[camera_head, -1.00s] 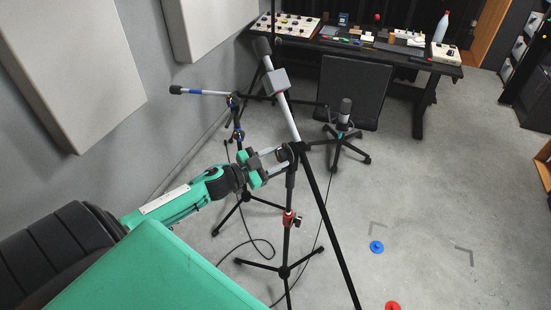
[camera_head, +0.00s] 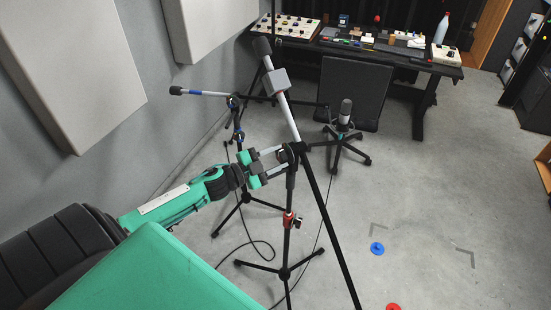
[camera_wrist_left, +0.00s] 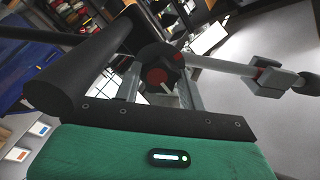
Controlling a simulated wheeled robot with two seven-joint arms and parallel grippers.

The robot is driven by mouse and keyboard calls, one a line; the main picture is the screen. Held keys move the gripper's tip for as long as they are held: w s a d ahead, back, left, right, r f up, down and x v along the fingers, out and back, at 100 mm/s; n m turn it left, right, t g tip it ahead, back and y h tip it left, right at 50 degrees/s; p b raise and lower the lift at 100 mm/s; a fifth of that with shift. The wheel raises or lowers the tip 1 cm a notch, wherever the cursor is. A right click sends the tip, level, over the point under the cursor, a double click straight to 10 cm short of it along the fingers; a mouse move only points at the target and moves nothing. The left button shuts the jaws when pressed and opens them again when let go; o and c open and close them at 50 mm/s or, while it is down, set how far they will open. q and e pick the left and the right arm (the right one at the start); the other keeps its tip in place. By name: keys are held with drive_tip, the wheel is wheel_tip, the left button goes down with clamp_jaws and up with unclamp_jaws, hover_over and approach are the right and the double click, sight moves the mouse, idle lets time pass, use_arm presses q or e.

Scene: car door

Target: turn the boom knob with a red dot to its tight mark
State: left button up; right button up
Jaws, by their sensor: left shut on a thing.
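The boom knob (camera_wrist_left: 156,79) shows in the left wrist view as a dark round knob with a red patch and a pale line on its face. It sits at the joint of the near mic stand, where the grey boom (camera_head: 282,104) meets the upright. My left gripper (camera_head: 284,158) reaches this joint from the left and is shut on the knob, with its two fingers on either side. In the head view the fingers and joint hide the knob. The tight mark cannot be made out. My right gripper is not in view.
A second stand with a blue band (camera_head: 234,101) stands just behind, by the wall. The near stand's black tripod legs (camera_head: 285,271) spread on the floor, with a cable (camera_head: 262,247) beside them. A chair (camera_head: 350,92) and desk (camera_head: 393,51) are behind. Floor at right is mostly clear.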

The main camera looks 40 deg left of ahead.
use_arm(q)
drive_tip(key=o, duration=1)
drive_tip(key=shift+c, duration=0.2)
drive_tip(key=shift+s, duration=0.1)
drive_tip(key=p+v, duration=0.3)
drive_tip(key=v, duration=1)
drive_tip(key=shift+s+a, duration=0.2)
drive_tip(key=shift+s, duration=0.1)
